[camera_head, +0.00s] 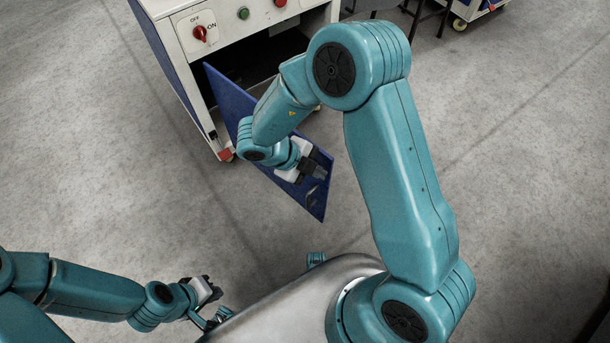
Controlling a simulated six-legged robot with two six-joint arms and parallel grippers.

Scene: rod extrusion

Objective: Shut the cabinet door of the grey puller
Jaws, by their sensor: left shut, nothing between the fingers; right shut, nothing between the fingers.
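The puller's cabinet (180,62) stands at the upper left, with a white control panel and a dark opening below it. Its blue door (230,98) is swung open and juts out toward me. My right gripper (317,170) is shut and empty, and overlaps the lower outer part of the door near a small dark handle (312,196). I cannot tell whether it touches the door. My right arm hides the middle of the door and part of the opening. My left gripper (212,290) is shut and empty at the lower left, well away from the door.
The panel carries a red switch (200,34) and a green button (243,13). Another wheeled unit (468,12) and dark legs stand at the top right. The grey floor (110,165) is clear left of the cabinet and to the right of my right arm.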

